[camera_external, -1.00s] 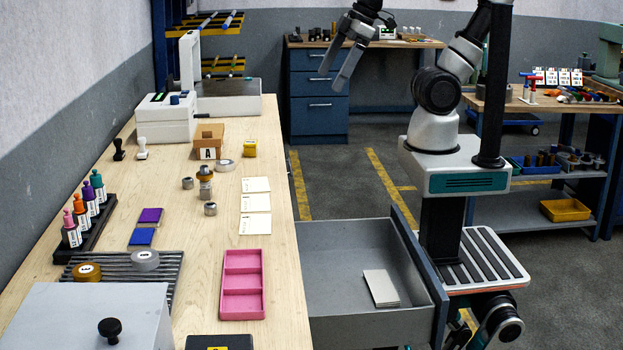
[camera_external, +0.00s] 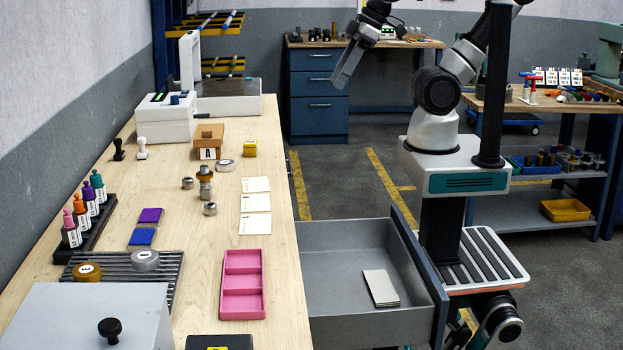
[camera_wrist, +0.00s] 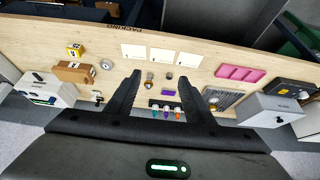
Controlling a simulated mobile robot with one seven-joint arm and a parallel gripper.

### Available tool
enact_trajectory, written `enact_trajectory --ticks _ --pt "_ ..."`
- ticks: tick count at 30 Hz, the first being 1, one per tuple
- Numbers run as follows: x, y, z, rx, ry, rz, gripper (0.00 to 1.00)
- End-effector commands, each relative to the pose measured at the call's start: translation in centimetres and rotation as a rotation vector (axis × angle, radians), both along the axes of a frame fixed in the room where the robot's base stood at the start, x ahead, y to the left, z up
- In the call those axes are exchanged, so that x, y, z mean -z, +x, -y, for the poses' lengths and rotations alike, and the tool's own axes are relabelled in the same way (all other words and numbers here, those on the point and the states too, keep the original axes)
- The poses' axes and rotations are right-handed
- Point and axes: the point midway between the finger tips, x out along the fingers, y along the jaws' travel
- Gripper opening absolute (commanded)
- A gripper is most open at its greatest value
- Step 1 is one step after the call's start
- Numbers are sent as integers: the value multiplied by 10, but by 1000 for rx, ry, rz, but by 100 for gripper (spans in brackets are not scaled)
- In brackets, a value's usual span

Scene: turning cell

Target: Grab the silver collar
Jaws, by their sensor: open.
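Silver ring-shaped pieces stand on the wooden bench. One silver collar (camera_external: 145,260) lies on the dark slatted rack (camera_external: 120,272), right of a gold collar (camera_external: 87,272). Another silver collar (camera_external: 225,165) lies flat beside the box marked A, and it also shows in the wrist view (camera_wrist: 106,64). I cannot tell which one the task means. My gripper (camera_external: 342,80) is raised beyond the bench's right edge, apart from all these pieces. In the wrist view my gripper (camera_wrist: 160,80) has its fingers wide apart with nothing gripped.
Small metal parts (camera_external: 210,208) and a brass-and-silver stack (camera_external: 205,178) stand mid-bench. A pink tray (camera_external: 243,286), white cards (camera_external: 255,204) and a bottle rack (camera_external: 88,222) surround them. A grey box with a black knob (camera_external: 90,318) fills the near left. An open drawer (camera_external: 345,250) juts out right.

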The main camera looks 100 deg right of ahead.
Motion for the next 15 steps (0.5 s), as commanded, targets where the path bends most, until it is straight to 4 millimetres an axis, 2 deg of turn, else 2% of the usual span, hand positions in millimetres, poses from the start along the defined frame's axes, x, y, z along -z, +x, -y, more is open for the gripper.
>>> enact_trajectory --ticks 10,13,15 --pt "-1 6 -1 8 4 -6 48" --pt "-1 24 -3 39 20 -30 48" --pt "0 47 -7 80 36 -59 48"
